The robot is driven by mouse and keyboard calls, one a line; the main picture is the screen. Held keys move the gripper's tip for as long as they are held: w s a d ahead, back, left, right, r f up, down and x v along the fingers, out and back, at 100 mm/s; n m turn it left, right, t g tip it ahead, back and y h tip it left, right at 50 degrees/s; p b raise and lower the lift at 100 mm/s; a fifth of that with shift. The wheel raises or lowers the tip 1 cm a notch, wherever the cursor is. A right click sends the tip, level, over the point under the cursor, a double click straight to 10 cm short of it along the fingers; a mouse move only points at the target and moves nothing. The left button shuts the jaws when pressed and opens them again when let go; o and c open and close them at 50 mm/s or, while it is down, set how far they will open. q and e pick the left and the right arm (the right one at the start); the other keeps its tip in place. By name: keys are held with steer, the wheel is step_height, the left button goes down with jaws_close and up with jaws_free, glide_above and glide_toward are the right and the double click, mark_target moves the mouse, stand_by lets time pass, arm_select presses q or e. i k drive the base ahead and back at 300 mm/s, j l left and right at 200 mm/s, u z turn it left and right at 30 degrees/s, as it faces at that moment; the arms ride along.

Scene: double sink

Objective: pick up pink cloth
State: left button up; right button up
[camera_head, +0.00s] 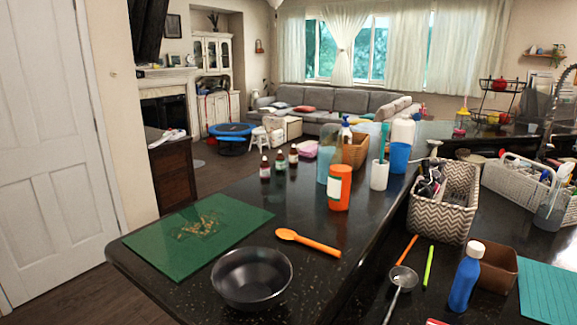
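A small pink item (307,149) shows beyond the small bottles, near the far edge of the dark counter. It could be the pink cloth, but it is too small and partly hidden to be sure. I cannot tell whether it lies on the counter or behind it. No other pink cloth is clear in view. Neither my left nor my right gripper is in view.
The dark counter (215,208) holds a green mat (190,240), black bowl (252,278), orange spoon (308,242) and orange canister (339,187). A patterned basket (443,202), blue bottle (465,278) and ladle (402,278) stand or lie at right. The counter's middle has free room.

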mark_target(310, 150)
steer(key=j+u, duration=0.8)
steer(key=i+j+u, duration=0.1)
steer(key=u, duration=0.25)
steer(key=i+j+u, duration=0.15)
steer(key=i+j, duration=0.2)
steer(key=i+j+u, duration=0.15)
steer(key=i+j, duration=0.15)
steer(key=i+j+u, duration=0.2)
steer(key=i, duration=0.3)
steer(key=i+j+u, duration=0.15)
steer(key=i, duration=0.3)
steer(key=i+z, duration=0.4)
steer(key=i+j+z, duration=0.1)
steer(key=i+z, duration=0.3)
steer(key=i+j+z, duration=0.2)
steer(key=z, duration=0.15)
steer(key=i+z, duration=0.2)
steer(key=z, duration=0.25)
steer(key=i+z, duration=0.2)
steer(key=z, duration=0.2)
steer(key=i+z, duration=0.15)
steer(key=z, duration=0.3)
steer(key=i+j+z, duration=0.15)
steer(key=z, duration=0.3)
steer(key=i+j+z, duration=0.2)
steer(key=z, duration=0.2)
steer(key=i+j+z, duration=0.1)
steer(key=z, duration=0.35)
steer(key=j, duration=0.1)
